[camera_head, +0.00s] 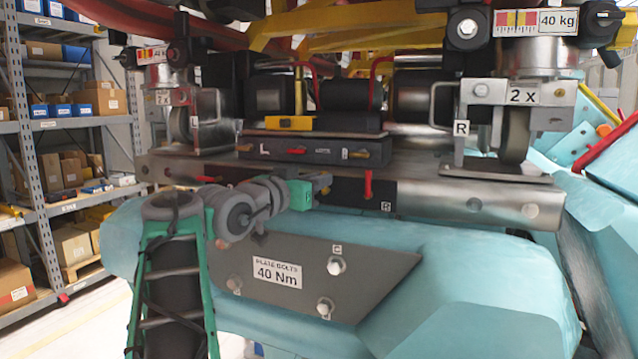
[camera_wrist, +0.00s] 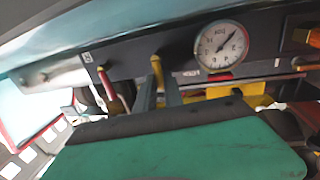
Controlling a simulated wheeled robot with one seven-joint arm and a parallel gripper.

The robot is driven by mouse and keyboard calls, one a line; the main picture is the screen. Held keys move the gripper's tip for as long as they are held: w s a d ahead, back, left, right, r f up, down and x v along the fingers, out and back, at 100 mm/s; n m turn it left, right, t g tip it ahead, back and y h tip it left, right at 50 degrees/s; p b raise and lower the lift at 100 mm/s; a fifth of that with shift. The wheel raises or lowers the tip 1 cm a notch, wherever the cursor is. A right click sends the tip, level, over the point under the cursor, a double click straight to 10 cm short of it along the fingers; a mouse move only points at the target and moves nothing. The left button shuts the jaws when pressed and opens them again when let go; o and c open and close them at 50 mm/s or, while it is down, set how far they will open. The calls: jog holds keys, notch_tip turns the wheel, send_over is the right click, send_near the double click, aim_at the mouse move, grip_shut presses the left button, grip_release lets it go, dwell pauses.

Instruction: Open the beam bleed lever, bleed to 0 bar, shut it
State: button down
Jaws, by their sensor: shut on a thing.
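A yellow-handled lever (camera_wrist: 156,72) stands between my gripper's fingers (camera_wrist: 160,92) in the wrist view, and they are shut on it. In the head view my gripper (camera_head: 324,184) reaches the front of the dark beam panel (camera_head: 342,192), and its green body hides part of the panel. A round white gauge (camera_wrist: 222,46) is beside the lever in the wrist view; its needle points up and right in the picture, and the value is too small to read. The gauge is hidden in the head view.
A red lever (camera_head: 368,185) hangs beside my gripper; it also shows in the wrist view (camera_wrist: 106,82). A dark block (camera_head: 314,150) with several small levers sits above the beam (camera_head: 450,200). A grey plate (camera_head: 376,268) with bolts lies below. Shelves (camera_head: 60,130) stand left.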

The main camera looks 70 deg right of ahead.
dwell(0.4)
jog(key=c, duration=1.5)
grip_release()
jog(key=shift+o, duration=0.2)
jog(key=b+v, duration=0.2)
jog(key=v, duration=0.5)
jog(key=shift+w+f, duration=0.1)
jog(key=shift+a, duration=0.4)
